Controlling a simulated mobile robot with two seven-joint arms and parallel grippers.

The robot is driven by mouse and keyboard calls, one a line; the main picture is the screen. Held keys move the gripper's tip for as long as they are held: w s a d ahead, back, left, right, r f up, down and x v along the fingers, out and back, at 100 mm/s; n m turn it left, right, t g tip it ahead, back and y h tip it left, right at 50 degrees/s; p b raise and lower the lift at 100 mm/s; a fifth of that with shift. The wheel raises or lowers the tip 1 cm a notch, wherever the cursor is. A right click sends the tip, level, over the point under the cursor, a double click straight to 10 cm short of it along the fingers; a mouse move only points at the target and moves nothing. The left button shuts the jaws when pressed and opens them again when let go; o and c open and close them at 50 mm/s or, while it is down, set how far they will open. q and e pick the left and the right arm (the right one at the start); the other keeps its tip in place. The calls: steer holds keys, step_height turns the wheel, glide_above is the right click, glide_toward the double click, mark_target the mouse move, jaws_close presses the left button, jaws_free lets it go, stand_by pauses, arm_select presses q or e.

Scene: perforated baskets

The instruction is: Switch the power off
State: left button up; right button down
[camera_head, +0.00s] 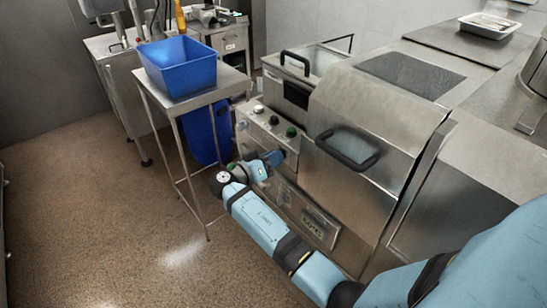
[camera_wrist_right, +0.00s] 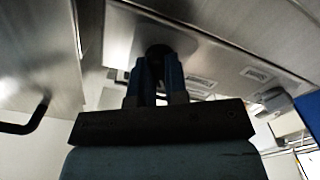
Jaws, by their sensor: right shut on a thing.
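My right gripper (camera_head: 277,157) is up against this panel, below the green button. In the right wrist view, the fingers of my right gripper (camera_wrist_right: 158,77) are closed around a dark round knob (camera_wrist_right: 157,51) on the panel face. The knob's marking and its turned position are hidden by the fingers. My left gripper is not in view.
A blue bin (camera_head: 178,66) stands on a small steel table (camera_head: 205,88) left of the panel. The machine's lid with a black handle (camera_head: 347,152) is right of my gripper. Brown floor (camera_head: 95,200) is open at the left.

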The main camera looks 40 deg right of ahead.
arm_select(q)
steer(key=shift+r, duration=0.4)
arm_select(e)
steer(key=shift+n, duration=1.2)
arm_select(q)
steer(key=shift+p, duration=0.3)
arm_select(e)
steer(key=shift+n, duration=0.3)
steer(key=c, duration=1.1)
jaws_free()
steer(key=shift+c, duration=0.2)
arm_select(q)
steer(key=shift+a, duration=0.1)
